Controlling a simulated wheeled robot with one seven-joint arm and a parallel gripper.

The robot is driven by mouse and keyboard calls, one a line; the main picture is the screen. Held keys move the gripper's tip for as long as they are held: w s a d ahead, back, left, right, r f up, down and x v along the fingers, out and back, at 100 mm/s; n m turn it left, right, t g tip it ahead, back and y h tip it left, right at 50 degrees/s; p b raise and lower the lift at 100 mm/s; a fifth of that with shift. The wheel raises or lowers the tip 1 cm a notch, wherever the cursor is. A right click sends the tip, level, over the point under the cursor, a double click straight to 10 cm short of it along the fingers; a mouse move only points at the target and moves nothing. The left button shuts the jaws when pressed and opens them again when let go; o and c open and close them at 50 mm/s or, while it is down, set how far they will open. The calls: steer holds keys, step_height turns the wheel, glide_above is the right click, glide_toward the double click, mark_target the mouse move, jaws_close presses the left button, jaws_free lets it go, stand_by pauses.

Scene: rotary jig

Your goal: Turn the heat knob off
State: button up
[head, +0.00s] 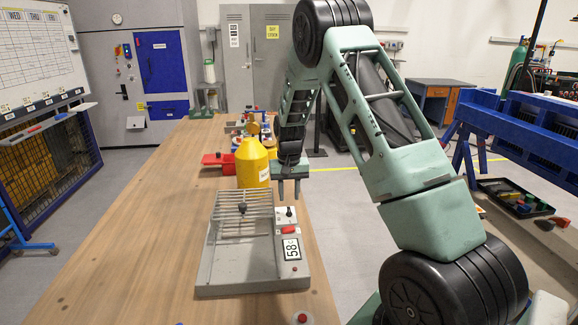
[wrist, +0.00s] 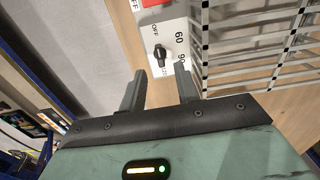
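The heat knob (head: 290,212) is a small black knob on the pale control strip of a grey hotplate unit (head: 250,285). In the wrist view the black knob (wrist: 160,55) has an elongated grip, with OFF, 60 and 90 printed around it. A small pale mark shows near its lower end, away from OFF; the exact setting is hard to read. My gripper (head: 289,196) is just above the knob, fingers pointing down. In the wrist view my gripper (wrist: 159,70) is open, its fingertips either side of the knob's lower end, apparently not touching it.
A wire rack (head: 243,215) stands beside the knob. A yellow bottle (head: 252,163) and a red item (head: 219,162) stand behind. The wooden bench (head: 130,230) is clear at left.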

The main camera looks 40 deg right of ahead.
mark_target(289, 209)
step_height(289, 209, up, 12)
steer(key=b, duration=0.1)
steer(key=shift+r, duration=0.15)
steer(key=shift+a, duration=0.1)
stand_by(0.5)
